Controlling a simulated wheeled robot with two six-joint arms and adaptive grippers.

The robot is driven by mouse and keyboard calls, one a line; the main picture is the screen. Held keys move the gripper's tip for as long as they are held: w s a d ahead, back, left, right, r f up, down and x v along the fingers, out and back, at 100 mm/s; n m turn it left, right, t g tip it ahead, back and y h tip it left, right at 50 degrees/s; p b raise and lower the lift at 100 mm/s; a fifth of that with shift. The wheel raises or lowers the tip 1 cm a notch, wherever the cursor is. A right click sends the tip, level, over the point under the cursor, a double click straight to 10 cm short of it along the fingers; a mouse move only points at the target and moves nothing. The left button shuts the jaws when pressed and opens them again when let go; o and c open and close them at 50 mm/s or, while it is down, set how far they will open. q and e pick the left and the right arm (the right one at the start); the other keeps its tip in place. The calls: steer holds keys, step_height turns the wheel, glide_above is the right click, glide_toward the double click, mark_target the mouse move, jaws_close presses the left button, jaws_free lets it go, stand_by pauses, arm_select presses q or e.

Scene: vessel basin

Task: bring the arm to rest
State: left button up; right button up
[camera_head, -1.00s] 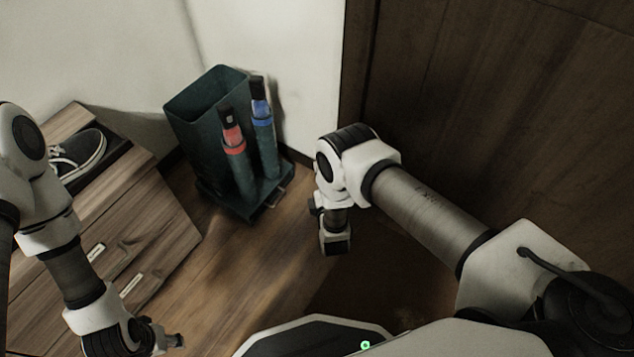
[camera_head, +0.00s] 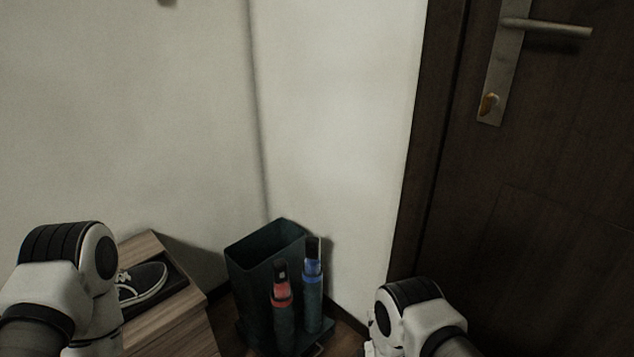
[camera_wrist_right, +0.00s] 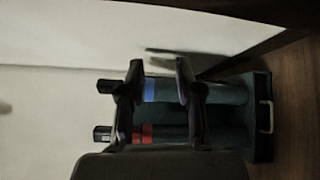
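In the wrist view my right gripper (camera_wrist_right: 159,76) has its two dark fingers apart, with nothing gripped between them. The umbrella stand and its two umbrellas show sideways behind the fingers. In the head view my right arm (camera_head: 415,315) comes in at the bottom, right of the stand; its gripper is not visible there. My left arm (camera_head: 70,270) is at the lower left, in front of the wooden cabinet, and its gripper is out of frame.
A dark green umbrella stand (camera_head: 255,285) is in the corner, with a red-banded umbrella (camera_head: 282,315) and a blue-banded umbrella (camera_head: 312,285) upright. A dark shoe (camera_head: 142,283) lies on the wooden cabinet (camera_head: 180,325) at left. A dark door (camera_head: 540,200) with a metal handle (camera_head: 550,29) is at right.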

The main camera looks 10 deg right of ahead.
steer(key=w+d+r, duration=0.2)
steer(key=d+r, duration=0.2)
steer(key=r, duration=0.2)
steer(key=s+f+m+g+y, duration=0.25)
steer(key=s+m+g, duration=0.65)
steer(key=s, duration=1)
steer(key=s+f+m+g+y, duration=0.1)
steer(key=s+f+m+g, duration=0.55)
steer(key=s, duration=1.25)
arm_select(q)
step_height(320, 180, up, 30)
steer(key=s+p, duration=0.2)
steer(key=p, duration=2.7)
steer(key=shift+s+d+g+p, duration=0.15)
steer(key=shift+s+g+p, duration=0.1)
steer(key=shift+g+p, duration=0.15)
arm_select(e)
step_height(320, 180, up, 33)
steer(key=m+g, duration=0.1)
steer(key=m, duration=0.1)
steer(key=shift+w+a+f+m+g, duration=0.2)
steer(key=shift+a+m+g, duration=0.15)
steer(key=shift+a, duration=0.05)
